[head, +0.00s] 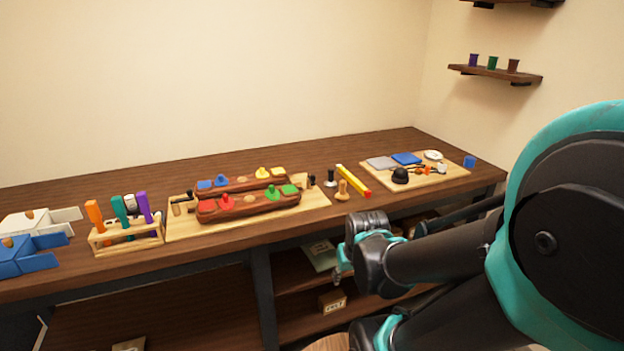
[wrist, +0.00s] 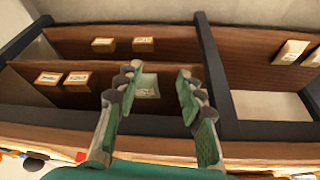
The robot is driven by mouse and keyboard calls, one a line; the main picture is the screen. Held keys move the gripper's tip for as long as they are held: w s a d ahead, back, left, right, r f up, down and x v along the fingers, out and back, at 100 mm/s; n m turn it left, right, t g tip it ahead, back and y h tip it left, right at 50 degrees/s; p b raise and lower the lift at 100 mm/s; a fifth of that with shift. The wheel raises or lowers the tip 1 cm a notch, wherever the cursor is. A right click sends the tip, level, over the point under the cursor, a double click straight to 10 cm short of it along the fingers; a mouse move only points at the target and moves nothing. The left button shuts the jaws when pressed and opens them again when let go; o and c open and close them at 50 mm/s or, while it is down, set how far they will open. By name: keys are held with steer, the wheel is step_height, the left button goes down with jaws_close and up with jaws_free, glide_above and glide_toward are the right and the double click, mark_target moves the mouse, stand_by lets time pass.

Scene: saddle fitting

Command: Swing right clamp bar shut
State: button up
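A light wooden fitting board (head: 185,231) lies on the bench, left of my gripper. Two long red-brown pieces with coloured blocks and knobs lie on it, a front one (head: 248,208) and a rear one (head: 240,186). At the board's right end is a small dark-topped part (head: 312,181), perhaps the right clamp bar; its position is too small to tell. A dark handle-like part (head: 181,207) is at the left end. My gripper (head: 345,268) is in front of the bench edge, apart from the board. In the wrist view my gripper (wrist: 157,88) is open and empty.
A tool rack (head: 128,239) and blue and white boxes (head: 25,258) stand left. A yellow bar (head: 352,180) and small stamp-like tools (head: 342,191) are right of the board, then a tray of parts (head: 440,179). Shelves with small boxes (wrist: 143,44) lie beneath the bench.

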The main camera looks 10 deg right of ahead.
steer(key=n+g+y, duration=0.1)
steer(key=n+y, duration=0.2)
steer(key=n, duration=0.7)
glide_toward(314, 176)
steer(key=x, duration=0.9)
steer(key=shift+w, duration=0.25)
steer(key=shift+c, duration=0.6)
jaws_close()
